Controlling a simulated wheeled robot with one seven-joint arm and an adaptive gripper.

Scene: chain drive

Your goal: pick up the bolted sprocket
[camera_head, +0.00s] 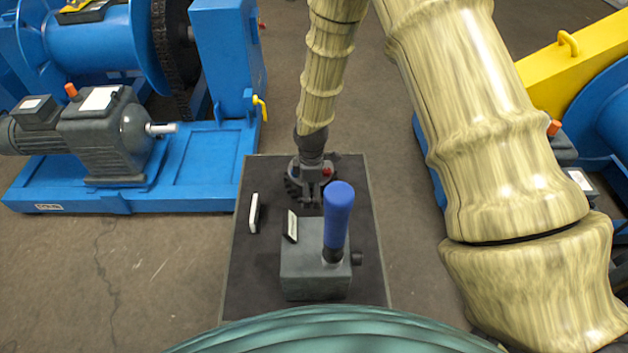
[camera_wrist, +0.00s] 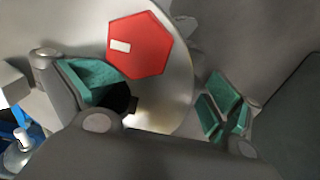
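The bolted sprocket (camera_wrist: 172,97) shows in the wrist view as a pale metal disc with a tooth at its upper right edge. A red hexagonal bolt head (camera_wrist: 140,46) with a small white patch sits on its face. My gripper (camera_wrist: 160,92) has its two green-padded fingers spread apart, one at the left of the disc and one at the right. A gap shows between the right pad and the disc edge; the left finger overlaps the disc in view. In the head view my gripper (camera_head: 311,190) is low over the dark mat, and it partly hides the sprocket.
A grey box (camera_head: 308,283) with a blue handle (camera_head: 339,212) stands on the dark mat (camera_head: 360,270) in front of my gripper. A thin white-edged piece (camera_head: 254,213) stands left. A blue machine base (camera_head: 190,180) with a grey motor (camera_head: 105,135) lies left; yellow-blue machinery (camera_head: 570,75) is right.

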